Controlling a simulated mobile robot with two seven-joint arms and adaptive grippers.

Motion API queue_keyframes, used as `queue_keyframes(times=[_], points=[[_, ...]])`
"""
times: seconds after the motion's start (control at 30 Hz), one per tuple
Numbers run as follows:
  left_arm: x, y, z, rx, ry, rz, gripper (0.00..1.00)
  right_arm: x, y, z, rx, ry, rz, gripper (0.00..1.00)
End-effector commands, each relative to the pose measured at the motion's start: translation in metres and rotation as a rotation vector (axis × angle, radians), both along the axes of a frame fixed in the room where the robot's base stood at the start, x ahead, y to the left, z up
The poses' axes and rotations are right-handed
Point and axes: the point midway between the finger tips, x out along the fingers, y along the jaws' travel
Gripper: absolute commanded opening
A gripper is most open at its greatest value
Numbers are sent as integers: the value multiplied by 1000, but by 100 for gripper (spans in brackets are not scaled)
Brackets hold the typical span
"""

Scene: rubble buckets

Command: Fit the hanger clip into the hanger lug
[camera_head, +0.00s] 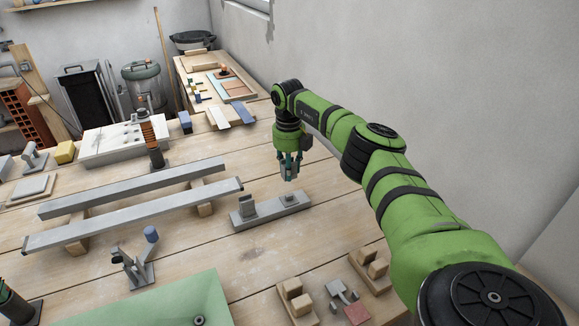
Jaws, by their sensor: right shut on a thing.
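My right gripper (289,167) points down near the middle of the wooden table and is shut on a small grey piece, probably the hanger clip (289,175). The fingers hide part of this piece. Below it lies a flat grey bar (268,211) with a taller grey block at its left end and a low raised fitting (290,198) near its right end. This fitting may be the hanger lug. The held piece appears above the fitting, with a small gap showing between them. My left gripper is not in view.
Two long grey beams (135,214) rest on wooden blocks to the left. Wooden blocks (296,297) stand at the front right. The wall is behind my right arm.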

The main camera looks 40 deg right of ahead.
Motion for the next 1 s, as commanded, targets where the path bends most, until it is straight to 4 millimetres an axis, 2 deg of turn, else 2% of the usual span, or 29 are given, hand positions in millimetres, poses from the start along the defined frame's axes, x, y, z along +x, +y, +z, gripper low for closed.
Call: queue_keyframes(times=[0.07,0.53,0.7,1.0], points=[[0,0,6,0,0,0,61,-1,0,1,0,0,-9,0],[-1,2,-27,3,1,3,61,0,0,-50,1,-1,-7,0],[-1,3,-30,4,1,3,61,0,0,-56,0,-2,-7,0],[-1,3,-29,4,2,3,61,0,0,-56,1,-1,-6,0]])
